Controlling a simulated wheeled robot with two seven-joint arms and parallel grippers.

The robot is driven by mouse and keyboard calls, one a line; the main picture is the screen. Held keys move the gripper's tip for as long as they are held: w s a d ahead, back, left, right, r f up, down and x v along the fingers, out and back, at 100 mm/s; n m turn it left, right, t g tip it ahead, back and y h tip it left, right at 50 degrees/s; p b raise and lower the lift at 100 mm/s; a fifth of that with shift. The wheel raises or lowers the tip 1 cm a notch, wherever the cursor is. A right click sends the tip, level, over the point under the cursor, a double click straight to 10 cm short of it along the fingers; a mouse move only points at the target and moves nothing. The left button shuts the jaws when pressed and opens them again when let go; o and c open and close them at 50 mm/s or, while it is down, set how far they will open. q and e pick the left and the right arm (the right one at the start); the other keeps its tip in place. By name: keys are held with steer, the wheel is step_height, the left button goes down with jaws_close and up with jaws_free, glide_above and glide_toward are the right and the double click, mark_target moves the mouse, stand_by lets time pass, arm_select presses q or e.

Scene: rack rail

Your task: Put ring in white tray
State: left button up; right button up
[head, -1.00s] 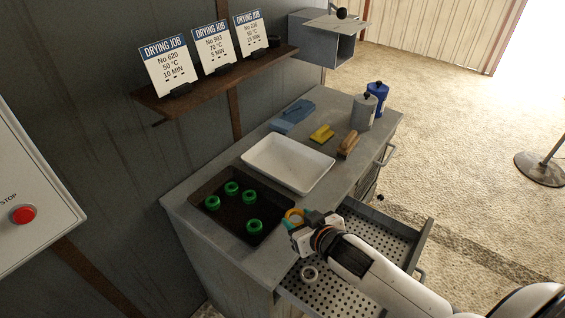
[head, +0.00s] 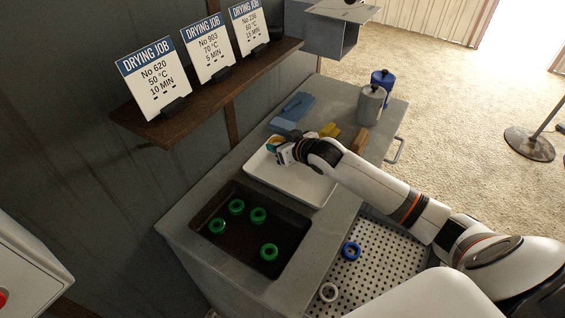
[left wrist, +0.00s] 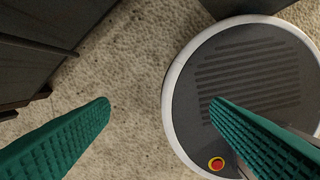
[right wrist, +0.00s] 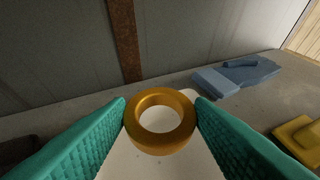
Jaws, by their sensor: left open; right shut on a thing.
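A yellow-orange ring (right wrist: 160,121) is held between the teal fingers of my right gripper (right wrist: 160,118), which is shut on it. In the head view my right gripper (head: 277,149) is above the far left part of the white tray (head: 300,187), and the ring is mostly hidden there. The white tray also shows below the ring in the right wrist view (right wrist: 150,165). It looks empty where it can be seen. My left gripper (left wrist: 160,105) is open and empty over the floor, with my round base below; it is not in the head view.
A dark tray (head: 240,240) with several green rings (head: 258,215) stands beside the white tray. Blue cloth (head: 292,112), brushes and canisters (head: 371,104) stand behind.

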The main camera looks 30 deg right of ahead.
mark_target(283, 171)
steer(key=f, duration=0.1)
steer(key=s+f, duration=0.1)
steer(key=f, duration=0.1)
steer(key=shift+f, duration=0.3)
steer(key=f+p, duration=0.1)
steer(key=f, duration=0.3)
steer(key=shift+w, duration=0.2)
steer(key=shift+f, duration=0.25)
arm_select(q)
steer(key=s, duration=0.2)
steer(key=s+r, duration=0.1)
steer(key=shift+s+d, duration=0.25)
arm_select(e)
steer(key=o, duration=1)
steer(key=b+v, duration=0.1)
steer(key=v, duration=1)
steer(key=shift+f, duration=0.1)
arm_select(q)
steer(key=shift+w+f, duration=0.1)
steer(key=shift+f, duration=0.35)
arm_select(e)
steer(key=shift+s+d+r, duration=0.1)
steer(key=shift+s+r, duration=0.3)
steer(key=shift+s, duration=0.15)
